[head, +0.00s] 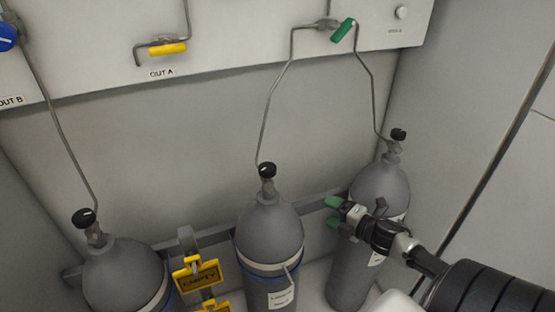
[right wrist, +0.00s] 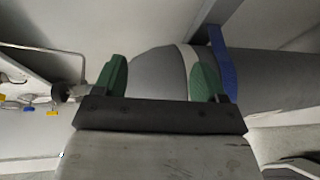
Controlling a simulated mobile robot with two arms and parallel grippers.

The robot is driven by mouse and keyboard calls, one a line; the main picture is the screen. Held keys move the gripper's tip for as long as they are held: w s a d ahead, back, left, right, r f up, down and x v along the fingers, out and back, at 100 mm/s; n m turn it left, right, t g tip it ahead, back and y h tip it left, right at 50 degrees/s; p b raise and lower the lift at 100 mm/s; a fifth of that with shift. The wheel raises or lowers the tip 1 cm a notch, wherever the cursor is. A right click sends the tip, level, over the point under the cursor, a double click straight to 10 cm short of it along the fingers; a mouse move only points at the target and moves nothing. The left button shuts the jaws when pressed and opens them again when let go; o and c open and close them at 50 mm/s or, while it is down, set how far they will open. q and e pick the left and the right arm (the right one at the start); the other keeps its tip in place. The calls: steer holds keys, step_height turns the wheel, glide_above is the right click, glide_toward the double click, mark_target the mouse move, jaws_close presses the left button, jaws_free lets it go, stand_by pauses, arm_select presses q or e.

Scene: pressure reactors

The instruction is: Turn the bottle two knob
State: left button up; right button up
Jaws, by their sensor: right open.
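Three grey gas bottles show in the head view, each with a black knob on its valve. The middle bottle (head: 268,230) has its knob (head: 267,170) on top and a white label too small to read. The right bottle (head: 380,185) has its knob (head: 398,134) at its top. The left bottle (head: 125,272) has its knob (head: 84,218). My right gripper (head: 334,212) is open and empty, with green fingertips, in front of the right bottle and below knob height. In the right wrist view its fingers (right wrist: 160,82) stand apart before a grey bottle (right wrist: 160,65). My left gripper is out of view.
Thin metal pipes (head: 268,110) run from the bottles up to a white panel (head: 230,45) with a green handle (head: 343,30) and a yellow handle (head: 167,49). A yellow EMPTY sign (head: 198,277) hangs between the left and middle bottles. A grey wall (head: 470,110) closes the right side.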

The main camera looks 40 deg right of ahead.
steer(key=w+a+r+m+y, duration=0.35)
steer(key=r+y, duration=0.25)
steer(key=r, duration=0.2)
steer(key=m+g+y+p, duration=0.1)
steer(key=m+g+y, duration=0.4)
steer(key=m+y, duration=0.1)
glide_toward(267, 167)
steer(key=p+x, duration=0.2)
steer(key=x, duration=0.6)
steer(key=shift+w+a+r, duration=0.1)
steer(key=shift+w+a, duration=0.15)
steer(key=shift+w, duration=0.05)
steer(key=shift+w+a, duration=0.35)
steer(key=shift+a, duration=0.15)
